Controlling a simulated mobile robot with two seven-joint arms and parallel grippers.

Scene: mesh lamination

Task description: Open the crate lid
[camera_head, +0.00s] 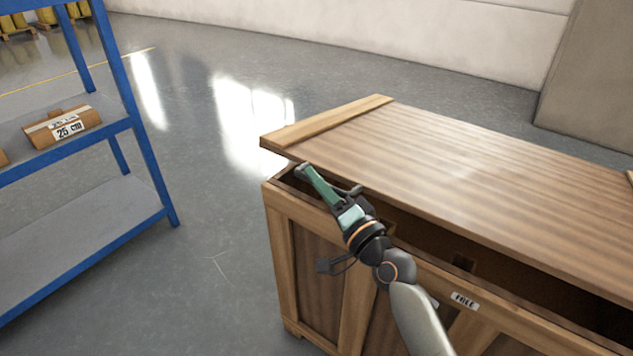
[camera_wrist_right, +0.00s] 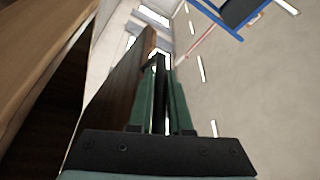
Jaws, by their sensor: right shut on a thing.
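The wooden crate (camera_head: 308,254) stands on the floor at the right in the head view. Its plank lid (camera_head: 450,165) is partly raised along the near side, with a dark gap showing between lid and crate wall. My right gripper (camera_head: 303,172) is at the lid's near left corner, its green fingers pointing away to the left. It is shut on the lid's edge, and the exact contact is hard to see. In the right wrist view the fingers (camera_wrist_right: 160,95) are close together beside the lid's wooden edge (camera_wrist_right: 122,85). My left gripper is not in view.
A blue shelf rack (camera_head: 135,125) stands at the left, with a cardboard box (camera_head: 62,128) marked 25 cm on it. Open grey floor (camera_head: 215,200) lies between rack and crate. A grey panel (camera_head: 590,75) stands at the back right.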

